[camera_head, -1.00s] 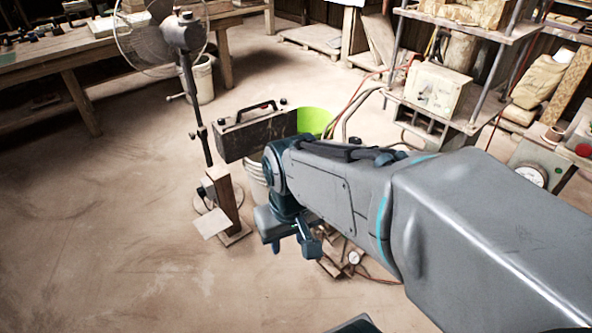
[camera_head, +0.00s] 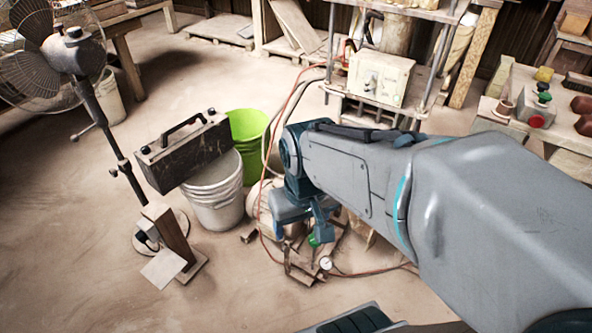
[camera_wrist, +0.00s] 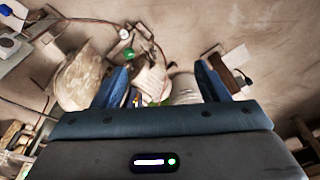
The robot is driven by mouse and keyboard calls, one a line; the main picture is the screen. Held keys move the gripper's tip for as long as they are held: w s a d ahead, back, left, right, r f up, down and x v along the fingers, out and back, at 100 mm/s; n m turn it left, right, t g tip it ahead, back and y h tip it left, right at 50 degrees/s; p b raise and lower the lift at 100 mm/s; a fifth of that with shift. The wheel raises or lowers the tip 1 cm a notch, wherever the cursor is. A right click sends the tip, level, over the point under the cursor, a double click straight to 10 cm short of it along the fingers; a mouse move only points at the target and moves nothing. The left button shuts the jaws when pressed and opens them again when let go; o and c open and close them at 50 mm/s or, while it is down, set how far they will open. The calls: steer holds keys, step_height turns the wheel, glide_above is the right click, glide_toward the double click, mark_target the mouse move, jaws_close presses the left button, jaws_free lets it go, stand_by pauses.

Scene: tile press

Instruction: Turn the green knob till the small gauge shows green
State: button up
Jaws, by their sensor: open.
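The green knob (camera_head: 314,240) sits low on a small unit near the floor, just below my gripper in the head view and partly behind it. The small gauge (camera_head: 326,263), white-faced and round, is just below the knob; its reading is too small to tell. In the wrist view the green knob (camera_wrist: 129,52) and the gauge (camera_wrist: 124,34) lie left of centre, beyond the left finger. My gripper (camera_wrist: 161,75) is open, its two blue fingers wide apart and holding nothing. It also shows in the head view (camera_head: 301,229), apart from the knob.
A white bucket (camera_head: 217,205), a green bucket (camera_head: 247,126) and a dark case (camera_head: 184,152) stand left of my arm. A fan (camera_head: 75,60) is farther left. Red hoses (camera_head: 372,271) run along the floor. A shelf (camera_head: 385,110) stands behind.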

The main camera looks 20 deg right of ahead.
steer(key=w+d+f+m+g+y+b, duration=0.1)
steer(key=w+f+m+g+y+b, duration=0.2)
steer(key=f, duration=0.5)
steer(key=w+d+f+m+y+b, duration=0.1)
steer(key=w+f+m+y+b, duration=0.1)
steer(key=w+f+m+y, duration=0.35)
steer(key=m+t+h+b, duration=0.3)
steer(key=m+t+b, duration=0.6)
steer(key=m+t, duration=1.2)
glide_toward(311, 236)
steer(key=w+g+b, duration=0.1)
steer(key=w, duration=0.2)
steer(key=w+a+m+b, duration=0.1)
steer(key=w, duration=0.1)
steer(key=w+m+g+b, duration=0.1)
steer(key=w+b, duration=0.1)
steer(key=w, duration=0.1)
steer(key=shift+w+a+r+m+g, duration=0.25)
steer(key=shift+w+a+g, duration=0.05)
steer(key=shift+a, duration=0.1)
steer(key=shift+w+a+r, duration=0.1)
steer(key=shift+w+a, duration=0.1)
steer(key=shift+w, duration=0.45)
steer(key=c, duration=1)
